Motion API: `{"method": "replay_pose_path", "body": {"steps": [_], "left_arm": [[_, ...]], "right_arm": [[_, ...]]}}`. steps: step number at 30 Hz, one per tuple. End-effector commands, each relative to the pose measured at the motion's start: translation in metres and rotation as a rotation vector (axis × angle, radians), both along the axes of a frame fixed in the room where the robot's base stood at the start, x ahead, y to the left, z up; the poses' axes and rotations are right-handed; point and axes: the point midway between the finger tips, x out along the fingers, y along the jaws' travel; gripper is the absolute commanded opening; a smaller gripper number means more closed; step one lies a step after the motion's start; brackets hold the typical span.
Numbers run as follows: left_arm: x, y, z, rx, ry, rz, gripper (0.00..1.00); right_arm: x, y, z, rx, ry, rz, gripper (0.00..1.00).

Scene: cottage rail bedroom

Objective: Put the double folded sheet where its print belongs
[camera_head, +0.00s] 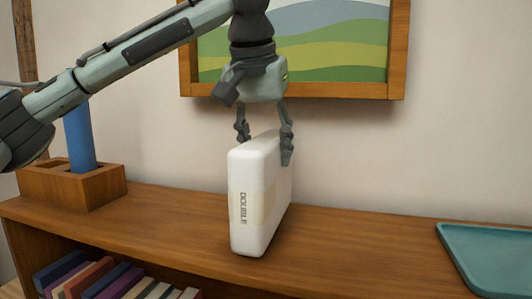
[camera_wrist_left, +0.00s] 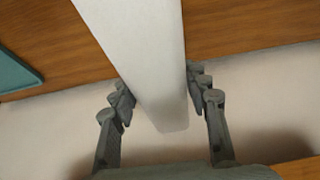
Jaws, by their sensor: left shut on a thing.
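The double folded sheet (camera_head: 240,207) is a white, rounded slab standing upright on its narrow edge on the wooden shelf top, in the middle of the head view. A beige band on its near end carries the print "DOUBLE". My left gripper (camera_head: 265,143) comes down from above and is shut on the top far part of the sheet, one finger on each side. In the left wrist view the sheet (camera_wrist_left: 140,45) runs between the two fingers (camera_wrist_left: 160,105). I cannot tell whether its lower edge touches the wood. My right gripper is not in view.
A wooden box (camera_head: 80,187) with a blue cylinder (camera_head: 80,138) stands at the left. A teal tray (camera_head: 490,255) lies at the right. Several books (camera_head: 110,282) fill the shelf below. A framed picture (camera_head: 320,45) hangs behind. The wood top (camera_head: 350,250) is clear between sheet and tray.

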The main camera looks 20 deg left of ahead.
Motion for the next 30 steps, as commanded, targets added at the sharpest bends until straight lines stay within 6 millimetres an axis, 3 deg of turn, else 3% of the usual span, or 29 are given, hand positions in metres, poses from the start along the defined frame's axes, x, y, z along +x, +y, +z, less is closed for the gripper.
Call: {"method": "replay_pose_path", "body": {"steps": [12,13,17,18,30], "left_arm": [[-0.0002,0.0000,-0.0098,-0.002,-0.003,0.000,0.00],[-0.0003,0.0001,-0.0114,-0.001,0.000,0.000,0.47],[-0.0003,0.0001,-0.0108,-0.001,-0.001,0.000,0.63],[-0.0003,0.0001,-0.0108,-0.001,-0.001,0.000,0.66],[-0.0025,0.0000,-0.0021,-0.002,-0.002,0.000,0.66]], "right_arm": [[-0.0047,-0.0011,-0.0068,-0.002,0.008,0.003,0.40],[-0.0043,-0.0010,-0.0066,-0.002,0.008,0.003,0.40],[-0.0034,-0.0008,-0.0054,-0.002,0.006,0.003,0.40],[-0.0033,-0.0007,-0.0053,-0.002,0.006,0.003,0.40],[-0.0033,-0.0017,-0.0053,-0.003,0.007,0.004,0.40]]}}
